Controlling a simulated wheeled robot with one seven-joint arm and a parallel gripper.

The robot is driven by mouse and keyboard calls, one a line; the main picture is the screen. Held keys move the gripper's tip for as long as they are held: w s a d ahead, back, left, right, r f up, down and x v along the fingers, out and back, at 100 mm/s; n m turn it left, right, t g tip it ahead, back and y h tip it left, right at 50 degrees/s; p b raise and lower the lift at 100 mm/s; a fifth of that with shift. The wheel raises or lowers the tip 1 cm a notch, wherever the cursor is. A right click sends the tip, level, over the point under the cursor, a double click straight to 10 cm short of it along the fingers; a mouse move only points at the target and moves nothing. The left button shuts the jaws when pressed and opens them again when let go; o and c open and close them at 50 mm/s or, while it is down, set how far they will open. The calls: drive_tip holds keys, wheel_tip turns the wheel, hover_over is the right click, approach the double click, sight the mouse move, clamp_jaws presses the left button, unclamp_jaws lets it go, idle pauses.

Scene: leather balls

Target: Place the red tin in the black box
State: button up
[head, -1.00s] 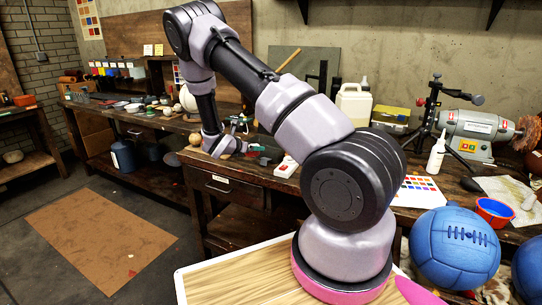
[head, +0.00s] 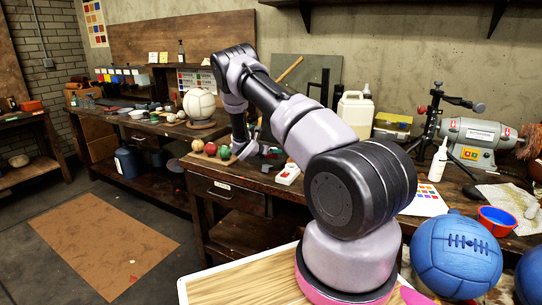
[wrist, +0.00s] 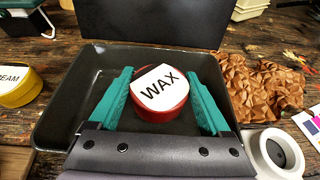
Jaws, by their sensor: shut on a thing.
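The red tin (wrist: 163,112), with a white lid label reading WAX, is between my gripper's teal fingers in the wrist view. My gripper (wrist: 160,76) is shut on it. The tin is within the outline of the black box (wrist: 72,98), between its side walls. I cannot tell whether it touches the box floor. A dark upright panel (wrist: 150,20) stands at the box's far side. In the head view my arm reaches over the workbench, and the tin and box cannot be made out there.
A yellow tin (wrist: 18,88) is left of the box. Crumpled brown leather (wrist: 262,88) and a white ring-shaped object (wrist: 275,152) are to its right. In the head view, a red ball (head: 211,149) and a green ball (head: 225,153) lie near my gripper's end of the arm.

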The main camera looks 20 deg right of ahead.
drive_tip(key=shift+f, duration=1.05)
